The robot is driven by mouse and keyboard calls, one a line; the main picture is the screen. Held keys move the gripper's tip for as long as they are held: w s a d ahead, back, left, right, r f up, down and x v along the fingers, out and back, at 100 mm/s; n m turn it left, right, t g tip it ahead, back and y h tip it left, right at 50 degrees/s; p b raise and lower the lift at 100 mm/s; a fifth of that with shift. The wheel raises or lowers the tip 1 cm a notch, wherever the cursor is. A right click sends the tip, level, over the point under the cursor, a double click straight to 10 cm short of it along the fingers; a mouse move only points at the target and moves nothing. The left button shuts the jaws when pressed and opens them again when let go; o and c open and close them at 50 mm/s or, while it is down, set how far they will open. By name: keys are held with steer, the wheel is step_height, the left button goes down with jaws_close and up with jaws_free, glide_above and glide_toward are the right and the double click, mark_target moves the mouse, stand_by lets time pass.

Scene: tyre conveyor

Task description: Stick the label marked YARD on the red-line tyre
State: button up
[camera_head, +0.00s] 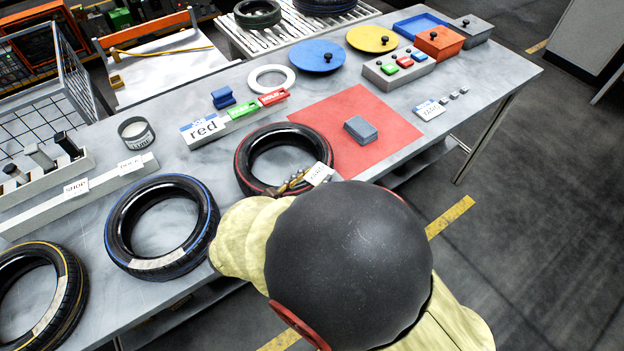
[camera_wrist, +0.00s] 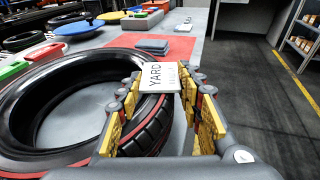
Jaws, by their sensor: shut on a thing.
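The red-line tyre (camera_head: 247,165) lies flat on the grey table, partly over the red mat's left edge. It fills the left of the wrist view (camera_wrist: 40,105), its thin red line showing along the edge. My gripper (camera_head: 298,182) is at the tyre's near right side. Its yellow-padded fingers are shut on the white YARD label (camera_wrist: 158,78), which also shows in the head view (camera_head: 319,173). My arm hides part of the table's near edge.
A blue-line tyre (camera_head: 115,225) and a yellow-line tyre (camera_head: 72,290) lie to the left. A pale rail (camera_head: 40,213) bears SHOP and DOCK labels.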

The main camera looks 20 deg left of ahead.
steer(key=shift+f, duration=0.1)
steer(key=o, duration=0.9)
steer(key=shift+c, duration=0.2)
steer(key=shift+r+p, duration=3.25)
steer(key=shift+r, duration=0.3)
